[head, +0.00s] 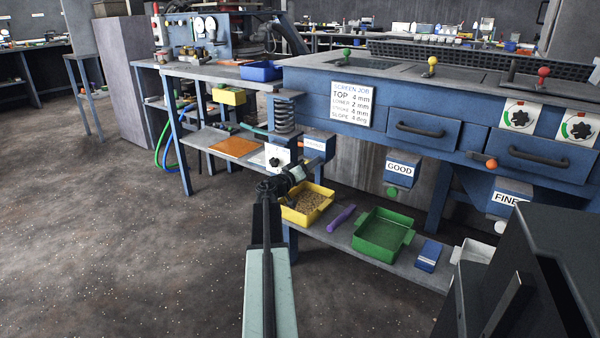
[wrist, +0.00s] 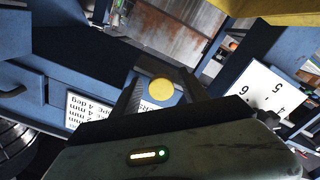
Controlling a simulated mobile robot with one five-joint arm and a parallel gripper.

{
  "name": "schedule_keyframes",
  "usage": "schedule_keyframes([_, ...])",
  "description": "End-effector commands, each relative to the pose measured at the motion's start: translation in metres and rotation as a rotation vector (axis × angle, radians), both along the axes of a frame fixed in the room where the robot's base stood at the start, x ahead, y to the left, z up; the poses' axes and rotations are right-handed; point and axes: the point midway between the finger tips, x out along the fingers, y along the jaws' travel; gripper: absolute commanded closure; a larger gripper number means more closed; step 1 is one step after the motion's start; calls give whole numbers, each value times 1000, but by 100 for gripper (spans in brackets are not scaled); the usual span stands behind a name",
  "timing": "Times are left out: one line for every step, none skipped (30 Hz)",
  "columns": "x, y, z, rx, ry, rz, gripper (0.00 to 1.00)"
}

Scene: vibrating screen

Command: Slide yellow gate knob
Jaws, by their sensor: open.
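The yellow gate knob (wrist: 162,90) shows as a round yellow disc in the wrist view. It appears between the two dark fingers of my gripper (wrist: 158,82), which are apart, one on each side of it. I cannot tell whether either finger touches it. In the head view my gripper (head: 298,173) is at the front of the small blue chute (head: 318,146) at the left end of the screen machine. The knob is hidden there behind my gripper.
Below my gripper a yellow bin (head: 323,190) with grainy material stands on the low shelf. A green bin (head: 383,232) and a purple object (head: 341,218) are to its right. A dial panel (head: 277,157) stands close left. Open floor lies at left.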

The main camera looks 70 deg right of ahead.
Motion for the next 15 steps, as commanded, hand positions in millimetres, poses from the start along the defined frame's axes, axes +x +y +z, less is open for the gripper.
schedule_keyframes([1, 2, 0, 0, 0, 0, 48])
schedule_keyframes([1, 4, 0, 0, 0, 1, 48])
schedule_keyframes([2, 7, 0, 0, 1, 1, 48])
schedule_keyframes([3, 10, 0, 0, 1, 1, 48])
schedule_keyframes([4, 14, 0, 0, 1, 3, 48])
schedule_keyframes([5, 18, 0, 0, 1, 3, 48])
schedule_keyframes([6, 22, 0, 0, 1, 3, 48])
schedule_keyframes([7, 25, 0, 0, 1, 3, 48])
schedule_keyframes([7, 30, 0, 0, 1, 3, 48])
schedule_keyframes([8, 33, 0, 0, 1, 1, 48])
schedule_keyframes([9, 36, 0, 0, 1, 1, 48])
schedule_keyframes([10, 41, 0, 0, 1, 1, 48])
schedule_keyframes([12, 44, 0, 0, 1, 3, 48])
schedule_keyframes([13, 48, 0, 0, 1, 3, 48])
schedule_keyframes([14, 52, 0, 0, 1, 3, 48])
